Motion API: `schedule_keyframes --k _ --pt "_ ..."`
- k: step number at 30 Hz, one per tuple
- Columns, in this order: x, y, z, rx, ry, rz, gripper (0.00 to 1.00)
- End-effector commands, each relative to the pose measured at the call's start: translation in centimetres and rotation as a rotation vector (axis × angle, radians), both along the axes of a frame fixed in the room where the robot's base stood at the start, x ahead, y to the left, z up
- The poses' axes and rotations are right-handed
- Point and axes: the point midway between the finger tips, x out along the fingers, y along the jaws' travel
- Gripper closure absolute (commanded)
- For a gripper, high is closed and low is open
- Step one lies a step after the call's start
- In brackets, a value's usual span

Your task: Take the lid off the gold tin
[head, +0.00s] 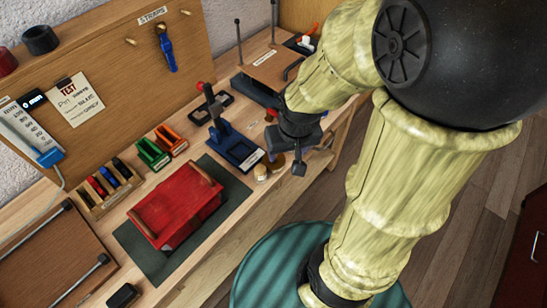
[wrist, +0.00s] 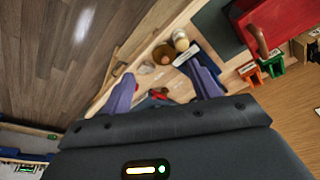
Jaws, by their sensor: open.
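A small gold-brown round tin (wrist: 163,54) shows in the wrist view on the light wooden bench, beyond my open fingers. A cream, cork-like cylinder (wrist: 181,40) stands close beside it. In the head view these small round things (head: 262,173) sit at the bench's front edge, partly hidden by my gripper. I cannot tell where the lid meets the tin. My gripper (head: 288,158) hangs above the front edge near them. In the wrist view its two purple fingers (wrist: 164,88) are spread apart with nothing held between them.
A blue stand (head: 236,150) is just left of the round things. A red box (head: 176,208) with wooden handles lies on a dark green mat (head: 232,187). Green and orange holders (head: 152,153) stand behind. The floor (wrist: 60,45) drops away beyond the bench edge.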

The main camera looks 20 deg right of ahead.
Motion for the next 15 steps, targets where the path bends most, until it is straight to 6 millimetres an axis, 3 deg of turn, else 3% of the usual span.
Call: schedule_keyframes --k 1,4,5,15 --pt "0.3 0.1 0.2 0.006 0.004 -0.004 0.28" --pt "1.3 0.5 0.4 0.027 0.021 -0.019 0.09" --pt "1.8 0.6 0.5 0.034 0.026 -0.025 0.07" --pt "7.9 1.1 -1.3 0.048 0.082 -0.146 0.07"
